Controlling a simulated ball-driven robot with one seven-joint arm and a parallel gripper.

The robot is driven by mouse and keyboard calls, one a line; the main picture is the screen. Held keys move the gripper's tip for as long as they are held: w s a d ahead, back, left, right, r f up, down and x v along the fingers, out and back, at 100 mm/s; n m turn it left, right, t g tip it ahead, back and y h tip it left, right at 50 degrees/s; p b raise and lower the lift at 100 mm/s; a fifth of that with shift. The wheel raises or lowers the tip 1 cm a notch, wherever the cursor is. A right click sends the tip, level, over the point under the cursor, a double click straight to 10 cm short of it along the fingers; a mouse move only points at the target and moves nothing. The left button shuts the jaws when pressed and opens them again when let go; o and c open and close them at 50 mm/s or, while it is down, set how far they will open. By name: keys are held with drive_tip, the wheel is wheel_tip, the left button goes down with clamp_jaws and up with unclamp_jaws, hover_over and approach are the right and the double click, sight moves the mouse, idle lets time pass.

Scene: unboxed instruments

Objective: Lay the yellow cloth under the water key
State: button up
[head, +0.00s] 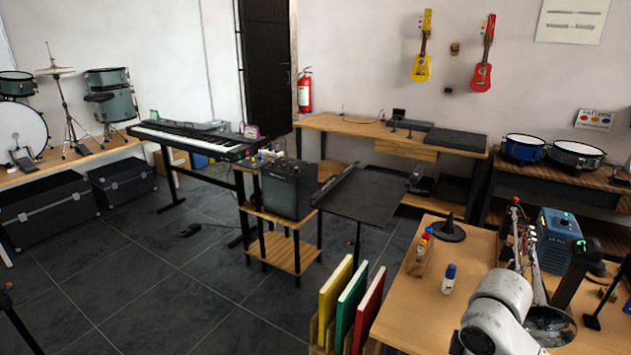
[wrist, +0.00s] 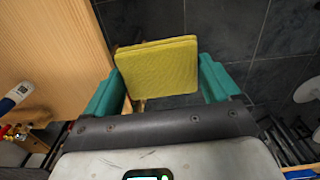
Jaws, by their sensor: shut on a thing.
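My gripper (wrist: 158,85) shows in the wrist view, its two teal fingers on either side of a folded yellow cloth (wrist: 157,66), which it holds. The cloth is a flat, roughly square pad with two layers showing at its top edge. It is over the dark floor beside the wooden table's edge. In the head view my white arm hides the gripper and the cloth. A brass-like instrument (head: 517,240) with a wide dark bell (head: 550,325) is at the right of the table, partly behind my arm. I cannot make out its water key.
The table's front middle is clear.

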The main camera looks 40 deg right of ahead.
drive_tip(key=w+a+f+m, duration=0.2)
drive_tip(key=w+a+f, duration=0.25)
drive_tip(key=a, duration=0.45)
drive_tip(key=w+a+f+m, duration=0.1)
drive_tip(key=w+a+f, duration=0.3)
drive_tip(key=w+a, duration=0.3)
drive_tip(key=w+a+f+m, duration=0.2)
drive_tip(key=w+a+f, duration=0.25)
drive_tip(key=a, duration=0.55)
drive_tip(key=s+f, duration=0.4)
drive_tip(key=s, duration=0.1)
drive_tip(key=shift+s+f, duration=0.15)
drive_tip(key=shift+s, duration=0.1)
drive_tip(key=w+r, duration=0.5)
drive_tip(key=w, duration=0.1)
drive_tip(key=shift+a+r, duration=0.15)
drive_tip(key=shift+a, duration=0.05)
idle(0.4)
drive_tip(key=shift+s+d, duration=0.1)
drive_tip(key=shift+s, duration=0.05)
idle(0.8)
